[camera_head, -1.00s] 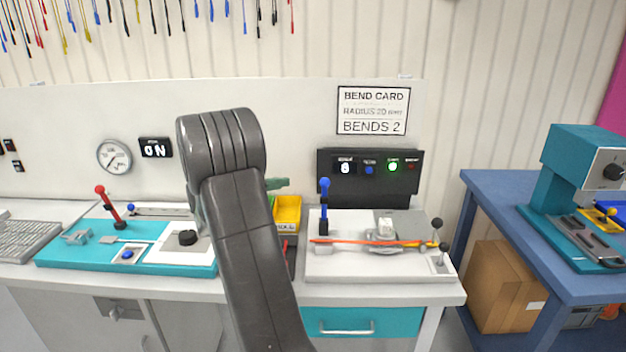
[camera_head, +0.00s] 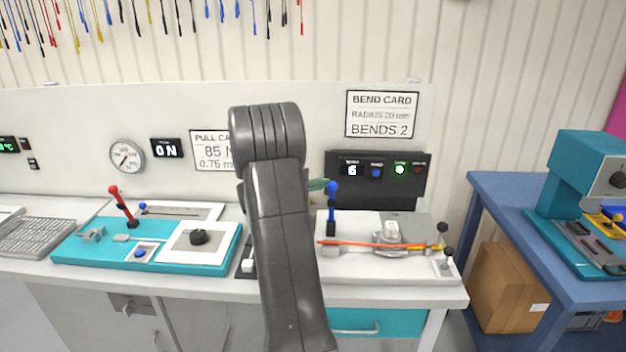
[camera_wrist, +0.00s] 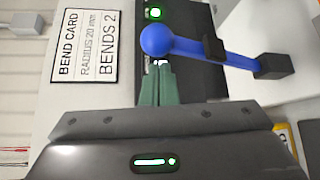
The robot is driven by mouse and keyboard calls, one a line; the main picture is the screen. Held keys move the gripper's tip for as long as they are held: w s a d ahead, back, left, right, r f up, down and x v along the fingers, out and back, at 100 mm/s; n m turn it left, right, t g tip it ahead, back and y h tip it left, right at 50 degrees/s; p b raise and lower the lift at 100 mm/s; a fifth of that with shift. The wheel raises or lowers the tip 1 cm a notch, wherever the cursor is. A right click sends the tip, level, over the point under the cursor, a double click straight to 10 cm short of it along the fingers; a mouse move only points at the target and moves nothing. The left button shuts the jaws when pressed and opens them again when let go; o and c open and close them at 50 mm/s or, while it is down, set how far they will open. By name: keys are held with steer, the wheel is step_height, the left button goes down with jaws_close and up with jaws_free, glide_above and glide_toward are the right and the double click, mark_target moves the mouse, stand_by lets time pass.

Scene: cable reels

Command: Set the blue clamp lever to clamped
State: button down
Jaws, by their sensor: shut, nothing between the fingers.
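The blue clamp lever (camera_head: 332,203) stands nearly upright on the left side of the white bending fixture (camera_head: 350,268), behind and to the right of my arm. In the wrist view the lever (camera_wrist: 232,57) runs from its blue ball knob to a black pivot block. My gripper (camera_wrist: 161,64) has its green fingers shut and empty, with the tips at or very close to the ball knob. I cannot tell if they touch. In the head view only a bit of green finger (camera_head: 317,184) shows, just left of the knob; my arm hides the rest.
An orange cable (camera_head: 360,245) lies across the fixture past a grey bending head (camera_head: 391,236). Two black-knobbed levers (camera_head: 445,240) stand at its right end. A display box (camera_head: 377,180) is behind. A teal fixture with a red lever (camera_head: 120,203) is at left.

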steer(key=shift+s+d, duration=0.25)
steer(key=shift+s, duration=0.15)
steer(key=shift+s+f+b, duration=0.1)
steer(key=shift+f+b, duration=0.05)
steer(key=shift+b, duration=0.35)
steer(key=shift+s+b, duration=0.25)
steer(key=shift+b, duration=0.45)
